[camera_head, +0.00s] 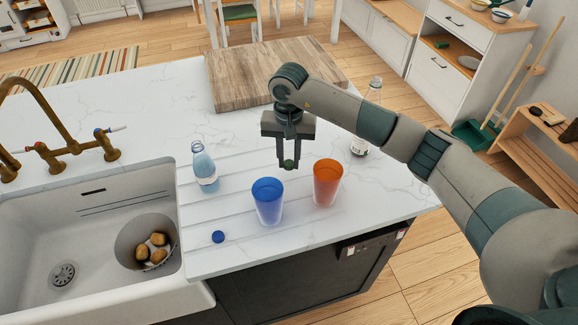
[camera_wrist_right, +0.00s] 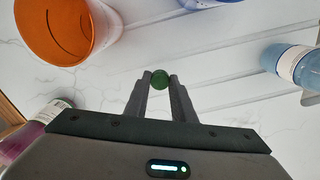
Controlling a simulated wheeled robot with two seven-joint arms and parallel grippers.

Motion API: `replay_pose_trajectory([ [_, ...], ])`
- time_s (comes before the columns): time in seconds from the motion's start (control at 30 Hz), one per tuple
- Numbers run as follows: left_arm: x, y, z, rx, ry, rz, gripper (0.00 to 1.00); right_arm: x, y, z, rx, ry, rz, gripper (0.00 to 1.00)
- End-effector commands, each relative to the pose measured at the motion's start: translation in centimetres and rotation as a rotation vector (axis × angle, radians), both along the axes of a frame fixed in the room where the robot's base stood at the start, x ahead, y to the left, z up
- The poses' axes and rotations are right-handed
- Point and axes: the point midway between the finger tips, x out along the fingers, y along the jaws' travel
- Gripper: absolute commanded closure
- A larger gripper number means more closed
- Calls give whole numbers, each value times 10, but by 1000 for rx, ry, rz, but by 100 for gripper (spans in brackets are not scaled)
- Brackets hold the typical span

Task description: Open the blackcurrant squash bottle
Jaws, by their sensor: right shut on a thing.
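My right gripper (camera_head: 289,165) is shut on a small green cap (camera_head: 289,163), held above the counter behind the two cups. In the right wrist view the green cap (camera_wrist_right: 160,79) sits between the fingertips. The blackcurrant squash bottle (camera_head: 360,148) stands upright on the counter to the right of the gripper, partly hidden by my right arm. Its clear upper part shows above the arm, with no green cap visible on it. In the right wrist view its purple body and label (camera_wrist_right: 48,115) show at the lower left, partly covered by the gripper. My left gripper is out of view.
A blue cup (camera_head: 268,203) and an orange cup (camera_head: 327,183) stand in front of the gripper. A pale blue bottle (camera_head: 204,167) stands to the left, and a blue cap (camera_head: 218,237) lies nearer the front. A wooden board (camera_head: 235,85) lies behind; the sink (camera_head: 30,230) is left.

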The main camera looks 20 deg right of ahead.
Motion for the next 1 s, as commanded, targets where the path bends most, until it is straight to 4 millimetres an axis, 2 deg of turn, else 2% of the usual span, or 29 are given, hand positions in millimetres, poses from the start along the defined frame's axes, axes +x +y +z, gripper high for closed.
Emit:
replay_pose_trajectory([
  [0.17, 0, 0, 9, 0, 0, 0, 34, -1, 0, -10, -1, 4, -1, 100],
  [0.4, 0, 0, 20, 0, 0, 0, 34, -1, 0, -35, -1, 3, 0, 100],
  [0.87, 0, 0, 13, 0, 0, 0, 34, 0, -1, -41, -1, -1, 0, 100],
  [0.9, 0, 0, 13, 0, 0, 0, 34, 0, 0, -41, -1, -1, 0, 75],
  [0.97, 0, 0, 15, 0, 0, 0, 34, 0, 0, -40, -1, -1, 0, 61],
  [1.0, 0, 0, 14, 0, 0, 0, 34, 0, 0, -40, -1, 0, 0, 58],
])
